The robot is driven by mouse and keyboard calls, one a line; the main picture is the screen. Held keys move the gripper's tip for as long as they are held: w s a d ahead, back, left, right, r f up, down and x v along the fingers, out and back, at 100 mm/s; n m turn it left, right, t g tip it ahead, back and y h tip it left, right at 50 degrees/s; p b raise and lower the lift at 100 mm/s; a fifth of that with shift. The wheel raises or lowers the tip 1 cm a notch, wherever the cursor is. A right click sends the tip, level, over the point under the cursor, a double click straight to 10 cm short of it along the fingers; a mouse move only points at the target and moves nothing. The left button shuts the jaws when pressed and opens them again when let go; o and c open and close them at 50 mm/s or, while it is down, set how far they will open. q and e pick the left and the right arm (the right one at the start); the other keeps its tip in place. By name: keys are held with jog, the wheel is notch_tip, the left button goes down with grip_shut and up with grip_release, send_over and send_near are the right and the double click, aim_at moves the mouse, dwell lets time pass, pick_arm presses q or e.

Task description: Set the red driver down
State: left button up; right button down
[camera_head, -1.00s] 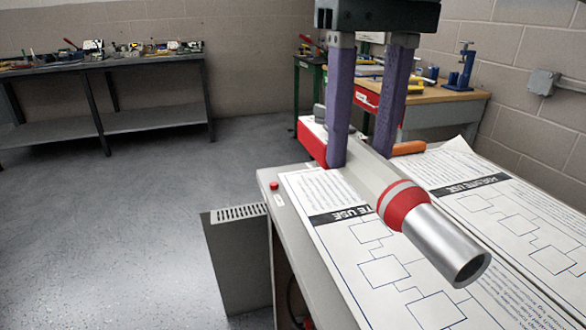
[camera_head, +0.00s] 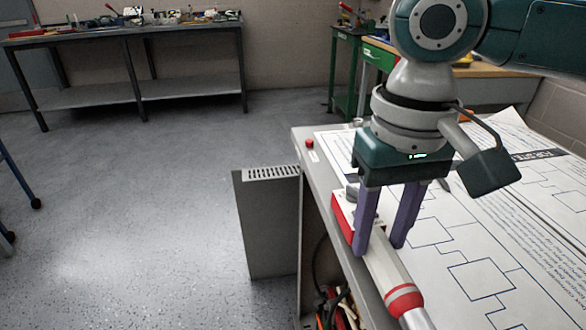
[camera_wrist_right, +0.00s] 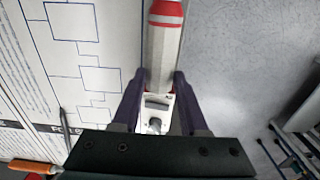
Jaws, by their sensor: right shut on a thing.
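My right gripper (camera_head: 382,245) is shut on the body of the red driver, a pale grey tool with a red base, a red band and a silver nose. The red driver (camera_head: 388,272) is over the near left side of the workbench top (camera_head: 310,158), its nose cut off by the bottom of the picture. In the right wrist view the driver (camera_wrist_right: 163,45) runs up between the two purple fingers (camera_wrist_right: 157,85). I cannot tell whether it touches the bench. My left gripper is not in view.
Printed paper sheets (camera_head: 490,270) cover much of the bench. A red button (camera_head: 309,143) is at its far left corner. An orange-handled tool (camera_wrist_right: 33,166) and a dark pen (camera_wrist_right: 65,128) lie on the papers. A grey vented panel (camera_head: 268,225) stands beside the bench.

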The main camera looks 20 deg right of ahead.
aim_at(379, 239)
jog(key=shift+f, duration=0.4)
jog(key=shift+c, duration=2.2)
grip_release()
jog(key=shift+r, duration=0.1)
notch_tip(379, 239, up, 11)
jog(key=p, duration=0.3)
jog(key=s+a+f+n+t+y, duration=0.25)
jog(key=s+a+f+n, duration=0.3)
jog(key=a+f, duration=0.35)
jog(key=s+d, duration=0.2)
jog(key=s, duration=0.1)
jog(key=s+d+f+h, duration=0.1)
jog(key=s+d, duration=0.1)
jog(key=s, duration=0.1)
jog(key=s+d+f+m+t+h, duration=0.1)
jog(key=s+d, duration=0.1)
jog(key=s, duration=0.1)
jog(key=shift+d, duration=0.15)
jog(key=shift+w, duration=0.1)
